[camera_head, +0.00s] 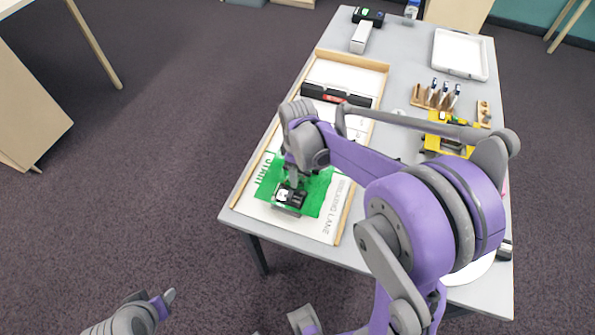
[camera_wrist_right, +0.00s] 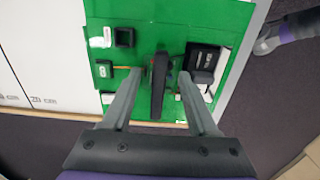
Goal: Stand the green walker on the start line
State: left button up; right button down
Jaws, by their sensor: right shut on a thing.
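The green walker (camera_head: 290,197), with dark box-like parts and white bits, is on or just above the green start area (camera_head: 318,190) of the walking lane. My right gripper (camera_head: 291,180) comes down on it from above. In the right wrist view the gripper's two fingers (camera_wrist_right: 161,74) are on either side of the walker's dark upright middle part (camera_wrist_right: 160,86). Green on green hides the walker's outline, and I cannot tell whether its feet touch the mat. The start line itself is not clearly seen. My left gripper (camera_head: 165,299) is low at the left, away from the table.
The lane's wooden rim (camera_head: 348,212) runs around the white board. A black and red bar (camera_head: 337,95) lies across the lane farther back. A yellow item (camera_head: 447,146), a wooden tool holder (camera_head: 435,98) and a white tray (camera_head: 460,54) stand on the right side of the table.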

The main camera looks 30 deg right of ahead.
jog(key=shift+c, duration=0.8)
grip_release()
jog(key=shift+r, duration=0.45)
notch_tip(320, 180, up, 11)
jog(key=p, duration=0.1)
jog(key=s+a+f+m+t, duration=0.2)
jog(key=s+a+m, duration=0.1)
jog(key=s, duration=0.5)
jog(key=s+a+f+m+t, duration=0.3)
jog(key=s+m, duration=0.2)
jog(key=s, duration=0.3)
jog(key=shift+a+f, duration=0.3)
jog(key=shift+a, duration=0.1)
